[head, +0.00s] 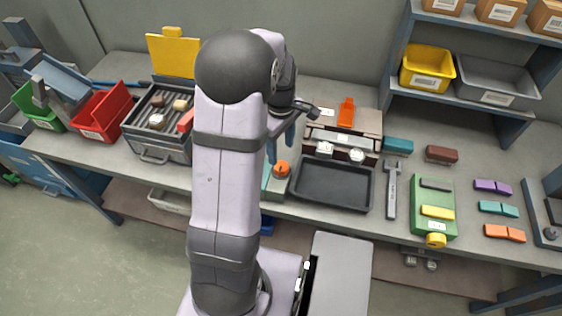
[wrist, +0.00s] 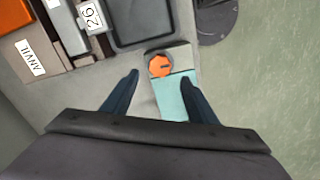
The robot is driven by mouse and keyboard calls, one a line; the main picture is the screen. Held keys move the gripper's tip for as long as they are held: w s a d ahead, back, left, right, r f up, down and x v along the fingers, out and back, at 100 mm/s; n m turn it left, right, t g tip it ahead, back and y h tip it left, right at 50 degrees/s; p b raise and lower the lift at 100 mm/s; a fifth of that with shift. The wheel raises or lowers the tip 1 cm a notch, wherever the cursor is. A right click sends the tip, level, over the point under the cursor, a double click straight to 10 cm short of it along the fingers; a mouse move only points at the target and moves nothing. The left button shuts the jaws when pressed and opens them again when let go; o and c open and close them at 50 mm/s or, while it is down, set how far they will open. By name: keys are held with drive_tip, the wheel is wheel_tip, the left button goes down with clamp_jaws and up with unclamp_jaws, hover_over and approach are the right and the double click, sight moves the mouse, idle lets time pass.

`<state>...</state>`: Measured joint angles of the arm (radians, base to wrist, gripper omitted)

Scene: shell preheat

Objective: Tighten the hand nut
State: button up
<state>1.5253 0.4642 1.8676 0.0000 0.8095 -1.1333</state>
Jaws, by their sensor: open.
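An orange round knob (head: 282,168) with a dark mark, which looks like the hand nut, sits on a teal block (head: 272,187) at the bench's front edge, left of the dark tray. In the wrist view the knob (wrist: 160,66) lies near the top centre with the teal block (wrist: 176,95) below it. My gripper (head: 281,145) is open and empty above the knob. In the wrist view the fingertips of my gripper (wrist: 160,74) stand on either side of the knob in the picture, apart from it. My arm hides part of the block in the head view.
A wrench-like tool (head: 392,190) and a green fixture with a yellow knob (head: 435,240) lie farther right. A grill box (head: 150,143) stands left of my arm.

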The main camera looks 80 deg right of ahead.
sight(281, 166)
drive_tip(key=shift+f+p, duration=1.15)
drive_tip(key=shift+f, duration=2.55)
drive_tip(key=c, duration=1.1)
